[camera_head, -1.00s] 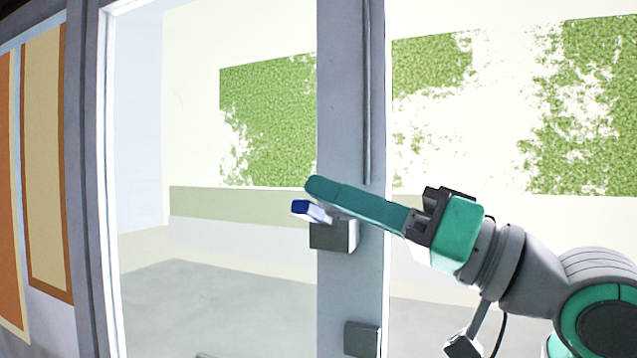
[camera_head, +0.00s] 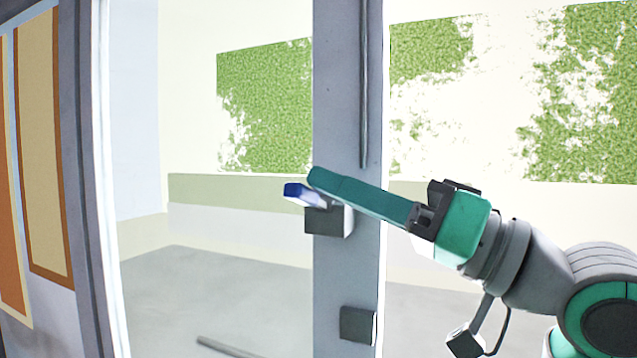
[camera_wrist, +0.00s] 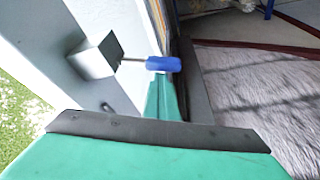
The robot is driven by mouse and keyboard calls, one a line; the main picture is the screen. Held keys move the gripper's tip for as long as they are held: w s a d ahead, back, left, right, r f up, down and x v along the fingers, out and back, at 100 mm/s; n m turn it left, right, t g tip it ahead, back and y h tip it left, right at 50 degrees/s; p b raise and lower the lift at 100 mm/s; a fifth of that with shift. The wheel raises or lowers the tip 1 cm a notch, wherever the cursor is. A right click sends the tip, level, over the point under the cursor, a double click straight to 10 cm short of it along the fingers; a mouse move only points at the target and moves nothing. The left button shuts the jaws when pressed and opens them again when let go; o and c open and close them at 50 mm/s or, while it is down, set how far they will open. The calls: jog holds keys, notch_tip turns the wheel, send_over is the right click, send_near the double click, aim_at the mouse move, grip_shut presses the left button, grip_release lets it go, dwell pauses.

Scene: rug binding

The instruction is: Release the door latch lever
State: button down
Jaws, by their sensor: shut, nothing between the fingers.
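The latch lever (camera_head: 294,190) has a blue end and sticks out from a grey latch box (camera_head: 326,221) on the grey door post. My gripper (camera_head: 316,178) is shut and empty, its long teal fingers pointing left across the post. The fingertips are just above and beside the lever; I cannot tell in this view whether they touch it. In the wrist view the blue lever end (camera_wrist: 163,64) lies across the far end of the teal fingers, with its thin shaft running left to the latch box (camera_wrist: 97,56). Contact is unclear there too.
The grey post (camera_head: 347,90) carries a vertical bar and a lower grey block (camera_head: 358,324). Left of it is a clear pane or opening with bare floor behind. Orange-framed panels (camera_head: 45,150) hang at far left. A pale rug (camera_wrist: 260,95) lies right in the wrist view.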

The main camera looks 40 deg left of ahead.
jog(key=v, duration=0.9)
jog(key=shift+d+f, duration=0.15)
jog(key=shift+d, duration=0.1)
